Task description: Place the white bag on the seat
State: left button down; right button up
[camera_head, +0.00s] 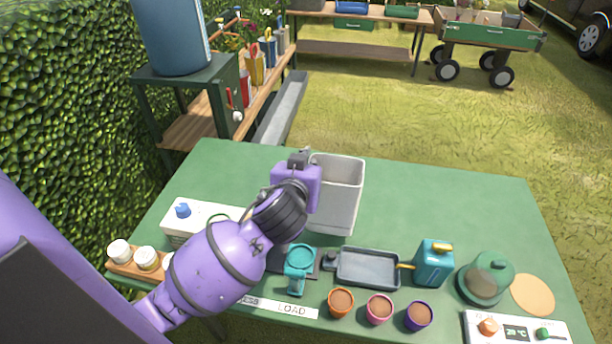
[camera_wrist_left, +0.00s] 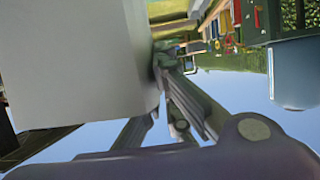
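The white bag (camera_head: 334,208), a pale box-shaped bag with an open square top, is near the middle of the green table in the head view. In the left wrist view its side (camera_wrist_left: 75,65) fills the left. My left gripper (camera_wrist_left: 163,70) is at the bag's edge near the rim. Its fingers look closed on that wall, one partly hidden behind it. In the head view my purple wrist covers the bag's left side and the fingers. A dark plate (camera_head: 278,262) with a teal device stands in front, partly hidden; I cannot tell if it is the seat. My right gripper is not seen.
In front are a grey tray (camera_head: 368,268), a teal can (camera_head: 433,263), several small pots (camera_head: 379,308) and a green-lidded dish (camera_head: 486,281). A white box (camera_head: 190,222) and a jar rack (camera_head: 124,266) stand left. The table's back right (camera_head: 450,205) is clear.

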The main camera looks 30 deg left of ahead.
pick_arm(q)
jog(key=shift+w+a+f, duration=0.1)
jog(key=shift+a+f, duration=0.15)
jog(key=shift+f, duration=0.8)
jog(key=shift+w+a+f, duration=0.1)
jog(key=shift+a+f, duration=0.15)
jog(key=shift+f, duration=0.8)
jog(key=shift+f, duration=0.2)
jog(key=c, duration=2)
grip_release()
